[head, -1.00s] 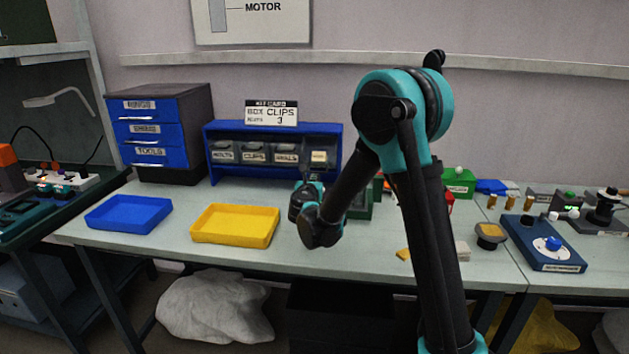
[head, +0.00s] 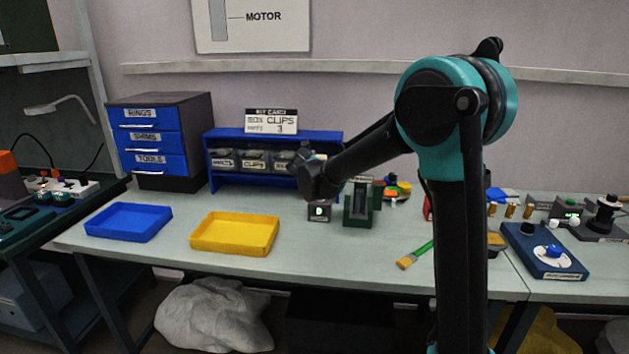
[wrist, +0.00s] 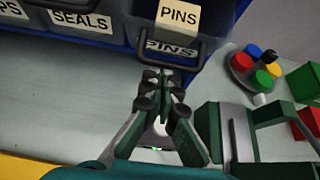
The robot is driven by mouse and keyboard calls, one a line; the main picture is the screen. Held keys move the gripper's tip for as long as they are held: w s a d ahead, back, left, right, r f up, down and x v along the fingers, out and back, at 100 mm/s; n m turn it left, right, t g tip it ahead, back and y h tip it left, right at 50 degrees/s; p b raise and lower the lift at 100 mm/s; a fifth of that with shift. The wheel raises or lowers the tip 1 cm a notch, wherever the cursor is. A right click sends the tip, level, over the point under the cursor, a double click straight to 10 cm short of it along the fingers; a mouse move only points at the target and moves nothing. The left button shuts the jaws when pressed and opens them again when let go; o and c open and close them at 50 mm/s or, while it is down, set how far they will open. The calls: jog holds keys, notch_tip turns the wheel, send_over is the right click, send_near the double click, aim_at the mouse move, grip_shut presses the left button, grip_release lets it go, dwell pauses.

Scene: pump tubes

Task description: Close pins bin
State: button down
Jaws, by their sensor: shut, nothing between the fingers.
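The pins bin (wrist: 170,48) is at the top middle of the wrist view, with a PINS label on its front and a dark handle (wrist: 200,58). A cream block marked PINS (wrist: 178,17) shows above that label. The bin's front seems to stand out farther than the seals bin (wrist: 82,20) beside it. My gripper (wrist: 163,80) is shut and empty, its fingertips close in front of the handle. I cannot tell whether they touch it. In the head view my arm hides the pins bin and most of the gripper.
The blue rack (head: 235,134) stands at the back of the bench, with a kit card (head: 271,121) on top. A green fixture (head: 361,203) stands right of the rack. A yellow tray (head: 235,232) and a blue tray (head: 128,222) lie in front, with bare bench between them.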

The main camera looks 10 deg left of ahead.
jog(key=shift+w+r+g, duration=0.5)
jog(key=shift+w+r, duration=0.15)
jog(key=shift+r, duration=0.2)
jog(key=shift+w+r+g, duration=0.5)
jog(key=shift+w+r, duration=0.1)
jog(key=shift+r, duration=0.2)
